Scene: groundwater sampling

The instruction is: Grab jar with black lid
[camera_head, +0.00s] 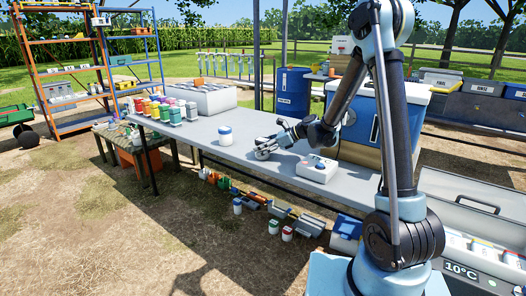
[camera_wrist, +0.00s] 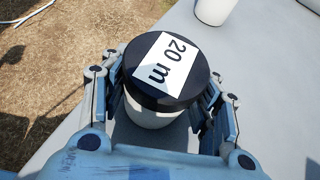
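A white jar with a black lid (camera_wrist: 158,72) stands between my gripper's fingers in the wrist view. A white label on the lid reads "20 m". My gripper (camera_wrist: 163,92) is around the jar, with one finger on its left and one on its right, both close to its sides. I cannot tell whether the fingers press on the jar, as the lid hides part of the contact. In the head view my gripper (camera_head: 264,150) is low over the front edge of the grey table, and the jar is hardly visible there.
A white jar with a pale blue lid (camera_head: 225,135) stands on the table (camera_head: 195,130) left of my gripper. A white device (camera_head: 318,168) is to its right. Several colourful-lidded bottles (camera_head: 165,108) and a grey box (camera_head: 205,98) stand at the left end. Jars and tools lie below.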

